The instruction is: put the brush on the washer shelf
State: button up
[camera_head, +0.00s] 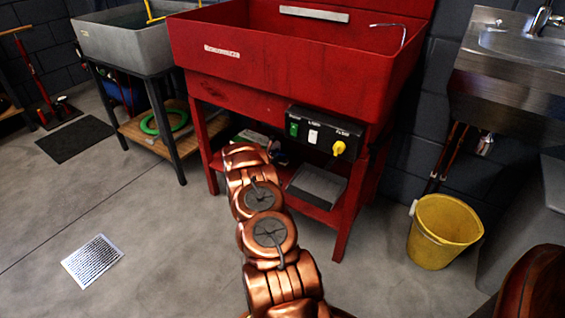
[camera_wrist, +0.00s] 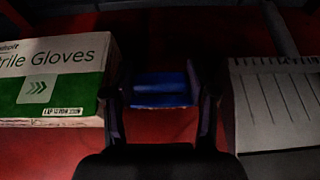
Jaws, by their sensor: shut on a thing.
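The red parts washer (camera_head: 280,50) stands at the centre of the head view. Its low red shelf (camera_wrist: 165,130) fills the wrist view's background. My gripper (camera_wrist: 161,98) is shut on a blue thing (camera_wrist: 160,88), seemingly the brush, between its two dark fingers. My fingers are under the washer, between a glove box and a grey ribbed box. The brush's handle or bristles cannot be made out, and I cannot tell whether it touches the shelf. In the head view my arm hides most of the gripper.
The white and green glove box (camera_wrist: 55,80) is close on the left, and the grey ribbed box (camera_wrist: 278,105) on the right. The washer's control box (camera_head: 322,132) hangs above the shelf front. A yellow bucket (camera_head: 443,232) stands on the floor at right.

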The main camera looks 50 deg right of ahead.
jog(key=shift+d, duration=0.3)
notch_tip(320, 180, down, 4)
jog(key=shift+d+r+b, duration=0.1)
jog(key=shift+r+b, duration=0.05)
jog(key=shift+b, duration=0.95)
jog(key=shift+r, duration=0.1)
jog(key=o, duration=1.1)
jog(key=shift+o, duration=0.2)
